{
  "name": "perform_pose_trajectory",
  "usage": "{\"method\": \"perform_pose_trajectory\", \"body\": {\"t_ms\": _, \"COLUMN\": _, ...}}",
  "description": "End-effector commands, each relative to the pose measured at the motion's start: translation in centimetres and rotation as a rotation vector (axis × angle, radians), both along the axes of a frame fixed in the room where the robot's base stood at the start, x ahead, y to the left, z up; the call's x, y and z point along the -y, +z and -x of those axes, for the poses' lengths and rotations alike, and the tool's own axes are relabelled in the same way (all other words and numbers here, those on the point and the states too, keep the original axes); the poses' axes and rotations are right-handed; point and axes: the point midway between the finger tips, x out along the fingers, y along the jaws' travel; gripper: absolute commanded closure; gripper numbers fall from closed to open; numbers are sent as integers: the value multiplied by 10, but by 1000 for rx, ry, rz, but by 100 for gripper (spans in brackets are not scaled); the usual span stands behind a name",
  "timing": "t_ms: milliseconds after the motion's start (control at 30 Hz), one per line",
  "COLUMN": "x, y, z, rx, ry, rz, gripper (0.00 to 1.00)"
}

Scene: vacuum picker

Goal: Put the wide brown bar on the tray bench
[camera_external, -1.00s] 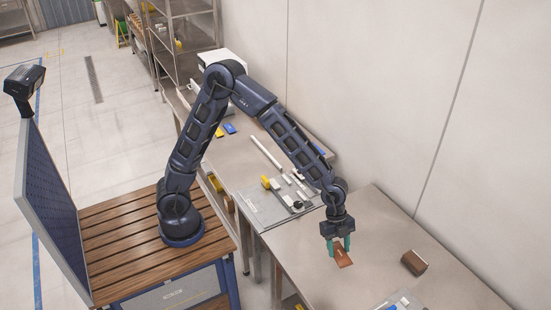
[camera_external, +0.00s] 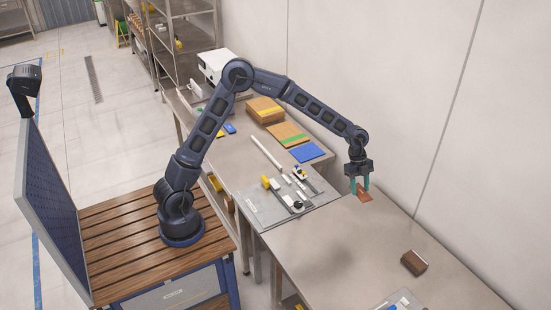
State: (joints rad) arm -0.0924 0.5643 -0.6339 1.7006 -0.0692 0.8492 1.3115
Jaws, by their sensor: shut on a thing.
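My gripper (camera_external: 359,186), with teal fingers, is shut on a brown bar (camera_external: 365,195). It holds the bar tilted above the far side of the near metal bench (camera_external: 330,245), close to the wall. The fingers hide part of the bar. A second, darker brown block (camera_external: 414,263) lies on the same bench, to the right and nearer the camera, apart from my gripper. I cannot tell from this view which bench is the tray bench.
A grey plate (camera_external: 265,212) with several small parts lies left of my gripper. Cardboard-coloured stacks (camera_external: 264,110) and a blue sheet (camera_external: 306,152) lie farther back. Another grey plate (camera_external: 384,306) shows at the bottom edge. The bench middle is clear. The wall rises behind.

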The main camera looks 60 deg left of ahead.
Motion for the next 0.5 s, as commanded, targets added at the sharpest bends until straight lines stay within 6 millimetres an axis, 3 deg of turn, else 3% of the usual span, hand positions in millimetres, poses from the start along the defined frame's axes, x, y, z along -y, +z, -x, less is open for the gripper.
{"method": "perform_pose_trajectory", "body": {"t_ms": 33, "x": -20, "y": 0, "z": -15, "rx": -1, "ry": 8, "rz": 1, "gripper": 78}}
{"method": "perform_pose_trajectory", "body": {"t_ms": 200, "x": -81, "y": 1, "z": -57, "rx": -1, "ry": 17, "rz": 1, "gripper": 78}}
{"method": "perform_pose_trajectory", "body": {"t_ms": 500, "x": -200, "y": 0, "z": -114, "rx": -1, "ry": 32, "rz": 0, "gripper": 78}}
